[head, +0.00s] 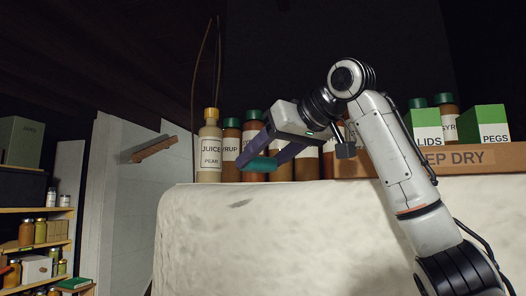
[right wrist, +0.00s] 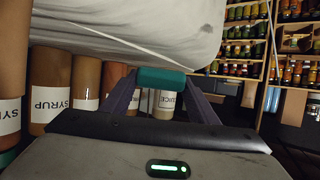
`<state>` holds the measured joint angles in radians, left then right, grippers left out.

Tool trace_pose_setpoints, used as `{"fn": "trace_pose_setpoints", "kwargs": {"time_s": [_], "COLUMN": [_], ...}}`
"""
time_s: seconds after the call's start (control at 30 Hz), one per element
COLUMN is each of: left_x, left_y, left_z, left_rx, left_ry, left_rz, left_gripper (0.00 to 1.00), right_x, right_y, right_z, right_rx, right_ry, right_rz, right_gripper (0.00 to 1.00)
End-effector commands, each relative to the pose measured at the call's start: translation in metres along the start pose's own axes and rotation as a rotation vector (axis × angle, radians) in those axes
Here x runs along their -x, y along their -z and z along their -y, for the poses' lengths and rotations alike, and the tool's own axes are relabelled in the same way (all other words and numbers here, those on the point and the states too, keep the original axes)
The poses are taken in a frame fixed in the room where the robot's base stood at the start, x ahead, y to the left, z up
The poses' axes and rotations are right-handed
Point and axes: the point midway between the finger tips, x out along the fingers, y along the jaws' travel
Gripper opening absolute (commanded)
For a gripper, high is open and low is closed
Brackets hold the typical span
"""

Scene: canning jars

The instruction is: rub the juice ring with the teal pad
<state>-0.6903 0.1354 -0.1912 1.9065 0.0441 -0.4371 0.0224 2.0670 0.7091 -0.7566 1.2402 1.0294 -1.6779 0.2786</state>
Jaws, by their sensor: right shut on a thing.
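My right gripper (head: 262,161) reaches in from the right with its purple fingers pointing down to the left. It is shut on the teal pad (head: 262,165), which also shows between the fingertips in the right wrist view (right wrist: 161,78). A small dark smudge (head: 241,203) lies on the pale, rough slab (head: 320,235), below and slightly left of the pad. I cannot tell whether it is the juice ring or a shadow. The pad appears apart from the smudge. My left gripper is not in view.
A juice bottle (head: 209,150) stands left of the pad, with syrup bottles (head: 231,150) in a row behind it. Green-topped boxes (head: 425,126) stand at right above a "KEEP DRY" board (head: 465,158). Shelves of jars (head: 35,235) are at far left.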

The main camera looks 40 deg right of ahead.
Motion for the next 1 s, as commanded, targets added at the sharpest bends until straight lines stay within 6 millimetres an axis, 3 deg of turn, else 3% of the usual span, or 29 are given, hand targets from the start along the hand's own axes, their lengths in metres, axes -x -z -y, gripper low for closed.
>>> {"fn": "trace_pose_setpoints", "kwargs": {"time_s": [0.37, 1.0], "left_x": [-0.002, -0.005], "left_y": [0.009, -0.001], "left_z": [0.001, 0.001], "left_rx": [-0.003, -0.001], "left_ry": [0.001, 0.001], "left_rz": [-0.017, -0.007], "left_gripper": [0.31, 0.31], "right_x": [0.0, -0.004], "right_y": [-0.001, -0.008], "right_z": [0.0, 0.0], "right_rx": [0.0, 0.0], "right_ry": [0.0, 0.0], "right_rz": [-0.001, 0.0], "right_gripper": [0.33, 0.33]}}
